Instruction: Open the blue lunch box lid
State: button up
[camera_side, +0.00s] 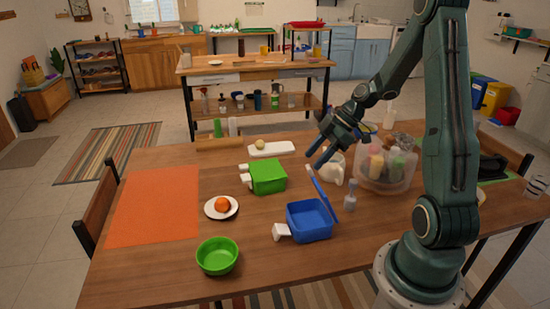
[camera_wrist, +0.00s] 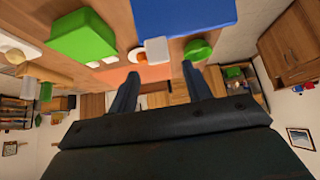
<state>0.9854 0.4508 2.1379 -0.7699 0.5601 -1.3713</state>
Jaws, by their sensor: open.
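The blue lunch box (camera_side: 309,222) sits on the wooden table, with a white latch or handle (camera_side: 281,231) on its left side. Its blue lid (camera_side: 322,193) stands raised and tilted up at the box's right edge, so the box is open. In the wrist view a large blue surface of the lunch box (camera_wrist: 185,15) fills the top. My gripper (camera_side: 316,158) is above and behind the lid, open and apparently apart from it. Its two spread fingers (camera_wrist: 160,85) show nothing between them in the wrist view.
A green lunch box (camera_side: 267,178), a plate with an orange fruit (camera_side: 222,205) and a green bowl (camera_side: 217,256) lie to the left. A clear tub of bottles (camera_side: 386,165), a white pitcher (camera_side: 334,168) and a small grey bottle (camera_side: 350,197) stand close on the right.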

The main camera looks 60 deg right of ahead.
jog(key=shift+v, duration=2.45)
jog(key=shift+c, duration=0.2)
jog(key=shift+w+a+f+g, duration=0.1)
jog(key=shift+w+f+g, duration=0.1)
jog(key=shift+g, duration=0.1)
grip_shut()
jog(key=w+a+g+h, duration=0.2)
jog(key=w, duration=0.1)
jog(key=w+a+g+h, duration=0.1)
jog(key=shift+w+a+f+n+g, duration=0.1)
jog(key=shift+w+f+n+g, duration=0.2)
jog(key=shift+f+g, duration=0.1)
jog(key=w+a+r+g+h, duration=0.1)
jog(key=w+a+r+h, duration=0.2)
jog(key=a, duration=0.2)
jog(key=shift+w+a+g, duration=0.15)
jog(key=shift+w+g, duration=0.05)
jog(key=shift+g, duration=0.1)
